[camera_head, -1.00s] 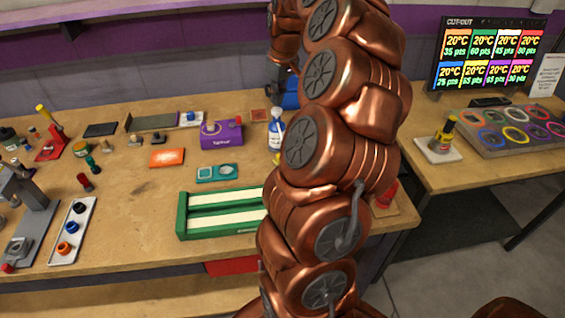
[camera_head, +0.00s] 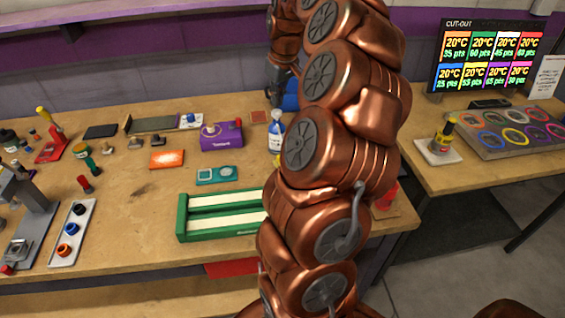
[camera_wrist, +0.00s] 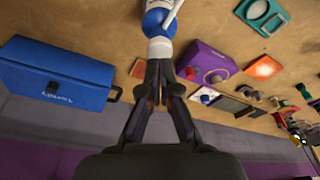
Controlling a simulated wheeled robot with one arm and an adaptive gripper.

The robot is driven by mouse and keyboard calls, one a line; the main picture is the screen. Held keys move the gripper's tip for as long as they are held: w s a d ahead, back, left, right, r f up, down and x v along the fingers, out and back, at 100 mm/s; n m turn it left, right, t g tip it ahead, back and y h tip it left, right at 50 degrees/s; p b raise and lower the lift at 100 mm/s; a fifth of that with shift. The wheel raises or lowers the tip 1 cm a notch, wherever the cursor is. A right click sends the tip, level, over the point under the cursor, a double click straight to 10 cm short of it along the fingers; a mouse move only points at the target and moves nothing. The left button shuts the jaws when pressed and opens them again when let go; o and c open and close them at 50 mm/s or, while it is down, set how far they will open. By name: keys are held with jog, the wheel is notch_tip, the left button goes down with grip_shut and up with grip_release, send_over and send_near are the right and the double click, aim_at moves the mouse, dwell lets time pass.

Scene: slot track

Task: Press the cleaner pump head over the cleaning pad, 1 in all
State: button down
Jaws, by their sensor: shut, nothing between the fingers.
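A small flat red-brown square (camera_head: 259,117), probably the cleaning pad, lies behind and left of the bottle. It also shows beside my fingers in the wrist view (camera_wrist: 138,68).
A purple box (camera_head: 221,136) stands left of the bottle. A blue case (camera_wrist: 60,75) lies on its other side. A green rack (camera_head: 222,213), a teal tray (camera_head: 217,175) and an orange block (camera_head: 167,159) lie nearer the front. My arm hides part of the table.

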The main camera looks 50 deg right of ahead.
aim_at(277, 111)
jog(key=shift+f, duration=0.2)
jog(key=shift+f+b, duration=1.1)
jog(key=shift+f, duration=0.4)
jog(key=shift+r+p, duration=0.4)
jog(key=shift+r, duration=1.25)
jog(key=shift+r, duration=0.1)
notch_tip(277, 111, up, 6)
jog(key=shift+f+p, duration=0.1)
jog(key=shift+p, duration=0.95)
